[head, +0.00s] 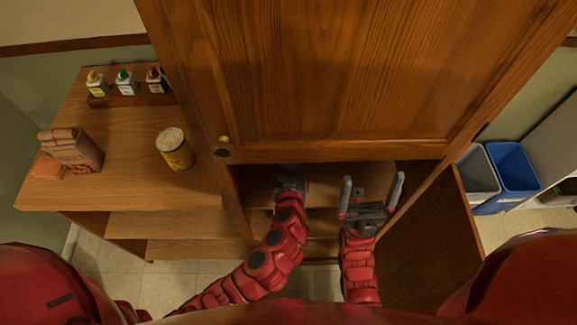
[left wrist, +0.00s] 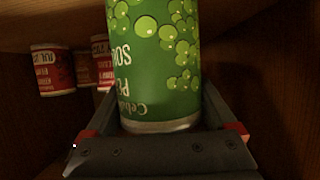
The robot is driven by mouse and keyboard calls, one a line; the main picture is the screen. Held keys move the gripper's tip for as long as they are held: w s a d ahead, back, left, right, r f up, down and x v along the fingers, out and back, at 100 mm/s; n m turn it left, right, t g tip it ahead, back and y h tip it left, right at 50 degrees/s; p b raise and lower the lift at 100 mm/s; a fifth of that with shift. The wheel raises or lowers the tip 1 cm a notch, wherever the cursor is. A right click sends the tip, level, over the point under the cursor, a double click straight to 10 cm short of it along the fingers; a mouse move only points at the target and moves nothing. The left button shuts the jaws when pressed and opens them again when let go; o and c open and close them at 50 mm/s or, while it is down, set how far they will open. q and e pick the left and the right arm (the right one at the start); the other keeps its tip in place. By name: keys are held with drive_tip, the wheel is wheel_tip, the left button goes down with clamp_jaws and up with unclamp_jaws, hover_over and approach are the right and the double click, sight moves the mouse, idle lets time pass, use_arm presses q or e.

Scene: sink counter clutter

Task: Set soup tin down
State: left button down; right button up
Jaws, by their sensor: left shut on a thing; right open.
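The soup tin (left wrist: 157,65) is green with pictures of peas and shows large in the left wrist view. My left gripper (left wrist: 160,125) is shut on it, with a finger on each side. In the head view my left gripper (head: 291,178) reaches into the open cabinet under the wooden door, and the tin is hidden there. I cannot tell whether the tin touches a shelf. My right gripper (head: 371,190) is open and empty in front of the cabinet opening.
Red-labelled tins (left wrist: 53,68) stand at the left inside the cabinet. A yellow can (head: 174,150), a carton (head: 72,150) and several small bottles (head: 126,82) are on the counter at left. Bins (head: 513,175) stand at right. An open lower door (head: 430,235) flanks my right gripper.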

use_arm(q)
drive_tip(key=shift+f, duration=0.15)
drive_tip(key=shift+f, duration=0.1)
drive_tip(key=shift+f+b, duration=0.1)
drive_tip(key=shift+b, duration=0.2)
unclamp_jaws()
